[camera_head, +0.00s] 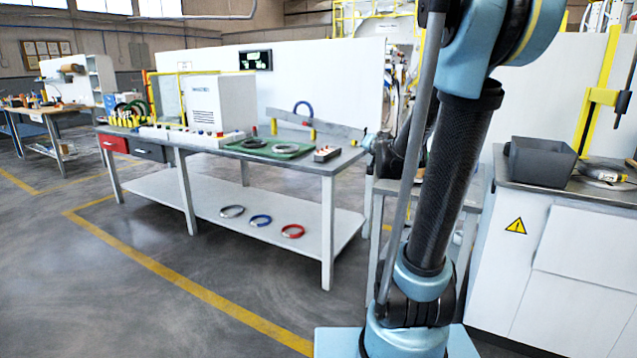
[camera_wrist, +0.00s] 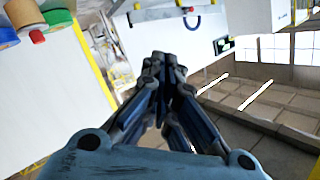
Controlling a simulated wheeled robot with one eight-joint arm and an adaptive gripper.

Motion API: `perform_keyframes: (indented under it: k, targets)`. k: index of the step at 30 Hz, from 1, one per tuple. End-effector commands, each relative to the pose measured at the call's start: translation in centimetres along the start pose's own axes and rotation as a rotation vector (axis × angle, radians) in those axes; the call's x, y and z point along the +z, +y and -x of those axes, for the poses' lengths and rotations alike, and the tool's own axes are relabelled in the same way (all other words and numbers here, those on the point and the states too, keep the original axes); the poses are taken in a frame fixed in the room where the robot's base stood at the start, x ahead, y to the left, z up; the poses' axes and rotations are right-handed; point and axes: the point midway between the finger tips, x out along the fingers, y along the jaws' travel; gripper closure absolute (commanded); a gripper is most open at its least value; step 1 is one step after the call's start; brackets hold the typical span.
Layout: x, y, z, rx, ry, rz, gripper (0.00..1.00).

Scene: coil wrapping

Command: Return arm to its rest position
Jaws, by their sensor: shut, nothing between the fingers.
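In the wrist view my gripper (camera_wrist: 164,57) has its dark fingers together at the tips, with nothing between them. It points into open air, with a white wall panel and part of a workbench beyond. In the head view my light blue and black arm stands upright at the right. A dark part of it reaches out behind the upright link near the right end of the long workbench (camera_head: 262,220). The fingers cannot be made out there.
A green mat (camera_head: 292,154) with dark coils and a white machine (camera_head: 222,101) are on the workbench. Several coils, including a red coil (camera_head: 293,231), lie on its lower shelf. A grey bin (camera_head: 541,161) stands on the right cabinet (camera_head: 580,250). The floor at front left is clear.

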Motion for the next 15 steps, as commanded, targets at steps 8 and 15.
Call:
perform_keyframes:
  k: [8, 15]
  targets:
    - [7.6, 0.5, 7.0, 0.026, -0.308, 0.136, 1.0]
    - [14.2, 2.9, 14.5, 0.09, -0.575, 0.242, 1.0]
